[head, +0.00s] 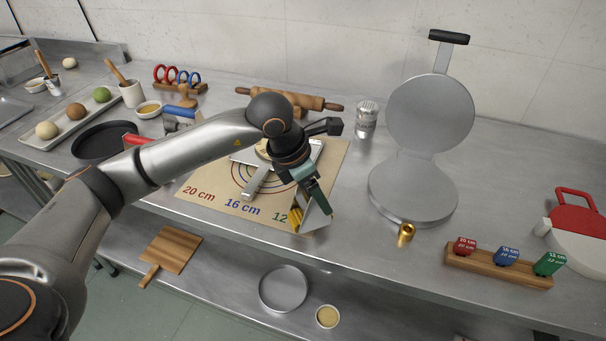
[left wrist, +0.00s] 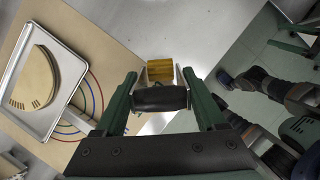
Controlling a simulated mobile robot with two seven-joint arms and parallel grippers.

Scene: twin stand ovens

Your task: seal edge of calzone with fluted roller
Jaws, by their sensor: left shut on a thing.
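The calzone is a pale half-moon of dough with a few slits (left wrist: 34,82), lying on a flat metal peel or tray (left wrist: 62,68). In the head view my arm hides most of it. My left gripper (head: 318,203) is shut on the black handle (left wrist: 160,98) of the fluted roller. The roller's ribbed golden drum (left wrist: 160,70) sits in a metal fork beyond the fingertips and also shows in the head view (head: 295,217). The roller is to the right of the tray, apart from the calzone, near the mat's front right corner.
The tray rests on a mat (head: 196,186) with coloured size rings. A round press (head: 412,188) with its lid up stands to the right, with a small brass piece (head: 406,235) before it. A shaker (head: 366,120) and rolling pin (head: 310,102) stand behind.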

